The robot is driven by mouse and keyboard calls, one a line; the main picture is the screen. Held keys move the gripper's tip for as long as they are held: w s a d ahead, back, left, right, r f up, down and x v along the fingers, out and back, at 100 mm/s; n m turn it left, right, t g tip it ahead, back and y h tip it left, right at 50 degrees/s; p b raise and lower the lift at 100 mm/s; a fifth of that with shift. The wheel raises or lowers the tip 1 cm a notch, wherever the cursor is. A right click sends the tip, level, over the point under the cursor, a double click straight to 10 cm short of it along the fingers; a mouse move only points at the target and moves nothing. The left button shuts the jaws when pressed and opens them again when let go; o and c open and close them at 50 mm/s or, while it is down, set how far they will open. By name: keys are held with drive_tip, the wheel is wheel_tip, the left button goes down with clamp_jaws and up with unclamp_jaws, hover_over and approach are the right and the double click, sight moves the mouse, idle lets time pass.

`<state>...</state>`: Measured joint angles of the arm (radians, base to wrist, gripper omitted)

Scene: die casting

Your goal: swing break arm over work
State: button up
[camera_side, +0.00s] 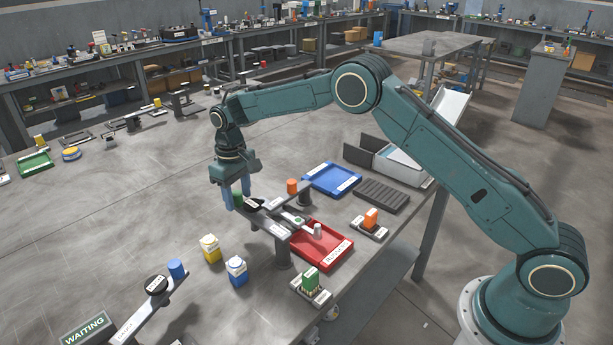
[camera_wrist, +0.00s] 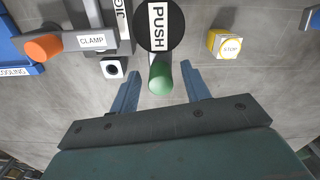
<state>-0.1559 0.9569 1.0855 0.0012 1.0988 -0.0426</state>
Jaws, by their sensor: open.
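An arm with a round black pad marked PUSH (camera_wrist: 158,25) and a green peg (camera_wrist: 160,77) at its end lies under my gripper; I take it for the break arm. In the side view the green peg (camera_side: 238,201) and the dark pad (camera_side: 252,204) sit at the end of a grey bar. My gripper (camera_side: 236,205) points down, with its blue fingers around the peg. In the wrist view my gripper (camera_wrist: 158,80) is open, one finger on each side of the peg, with gaps showing. The jig (camera_side: 290,222) is beside the pad; any work in it is unclear.
The clamp (camera_wrist: 92,40) with its orange peg (camera_wrist: 43,47) stands beside the jig. A yellow STOP block (camera_wrist: 226,44) and a blue block (camera_side: 237,270) stand nearby. A red tray (camera_side: 330,262) and blue tray (camera_side: 331,180) lie on the bench. Another arm with a blue peg (camera_side: 177,269) is at lower left.

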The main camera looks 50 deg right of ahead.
clamp_jaws()
drive_tip(key=shift+d, duration=0.1)
drive_tip(key=s+d+m, duration=0.1)
drive_tip(key=d+m, duration=0.1)
drive_tip(key=d, duration=0.1)
drive_tip(key=s+d+m, duration=0.1)
drive_tip(key=d+m, duration=0.2)
drive_tip(key=s+d+m, duration=0.1)
drive_tip(key=d+m, duration=0.2)
drive_tip(key=shift+s+d, duration=0.4)
drive_tip(key=s+d+m, duration=0.5)
drive_tip(key=s+m, duration=0.5)
drive_tip(key=s, duration=0.1)
drive_tip(key=shift+s, duration=0.2)
drive_tip(key=shift+s, duration=0.1)
unclamp_jaws()
